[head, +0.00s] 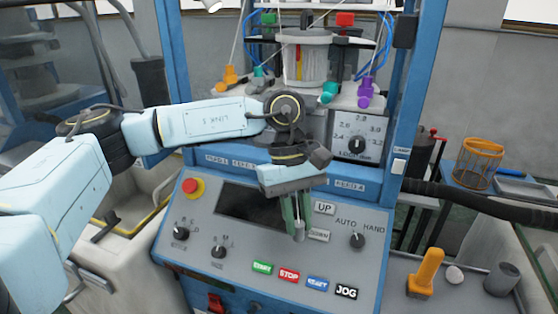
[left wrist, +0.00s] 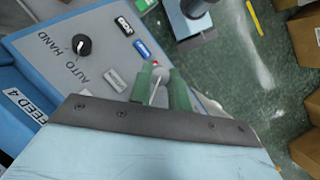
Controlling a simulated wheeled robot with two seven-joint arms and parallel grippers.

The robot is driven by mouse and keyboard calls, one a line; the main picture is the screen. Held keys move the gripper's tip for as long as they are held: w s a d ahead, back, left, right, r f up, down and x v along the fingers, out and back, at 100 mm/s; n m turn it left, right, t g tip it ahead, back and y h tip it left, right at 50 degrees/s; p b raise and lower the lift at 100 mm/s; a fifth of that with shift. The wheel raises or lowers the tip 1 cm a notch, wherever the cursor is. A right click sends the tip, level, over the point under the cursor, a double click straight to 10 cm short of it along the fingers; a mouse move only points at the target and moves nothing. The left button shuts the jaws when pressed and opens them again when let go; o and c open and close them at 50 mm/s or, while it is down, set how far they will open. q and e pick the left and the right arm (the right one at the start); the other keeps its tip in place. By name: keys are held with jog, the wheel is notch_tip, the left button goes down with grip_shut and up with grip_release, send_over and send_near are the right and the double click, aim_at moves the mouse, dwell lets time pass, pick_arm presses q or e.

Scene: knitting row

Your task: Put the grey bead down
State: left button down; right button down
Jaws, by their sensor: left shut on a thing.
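My left gripper (head: 298,220) reaches in front of the machine's sloping control panel (head: 190,260), fingers pointing down. Its green fingers are shut on a small grey bead (head: 299,234), which shows at the fingertips beside the UP and DOWN labels. In the left wrist view the left gripper (left wrist: 163,82) has the bead (left wrist: 159,71) between its two green fingertips, mostly hidden by them. I cannot tell how far the bead is from the panel. My right gripper is not in view.
A grey shelf (head: 385,285) at lower right holds an orange handled thing (head: 426,272), a white ball (head: 454,275) and a grey cylinder (head: 501,279). A red stop knob (head: 193,187) and several buttons sit on the panel. A dark hose (head: 480,203) crosses at right.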

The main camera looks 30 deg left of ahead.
pick_arm(q)
jog(key=s+a+r+n+t+y+b, duration=0.15)
jog(key=a+r+n+t+y, duration=0.35)
jog(key=n, duration=0.9)
jog(key=s+a+r+n+t, duration=0.25)
jog(key=r+n, duration=0.45)
jog(key=n, duration=0.8)
jog(key=shift+g, duration=0.35)
jog(key=w+a, duration=0.1)
jog(key=w, duration=0.5)
jog(key=w+a+f, duration=0.1)
jog(key=w+a, duration=0.1)
jog(key=w, duration=0.4)
jog(key=w+a+f, duration=0.1)
jog(key=w+a, duration=0.1)
jog(key=w, duration=0.4)
jog(key=shift+w+a+f+p, duration=0.2)
jog(key=shift+a+p, duration=0.05)
jog(key=shift+p, duration=0.1)
notch_tip(320, 180, down, 3)
jog(key=shift+f, duration=0.2)
jog(key=shift+w+f, duration=0.2)
jog(key=shift+f, duration=0.2)
jog(key=shift+f, duration=0.1)
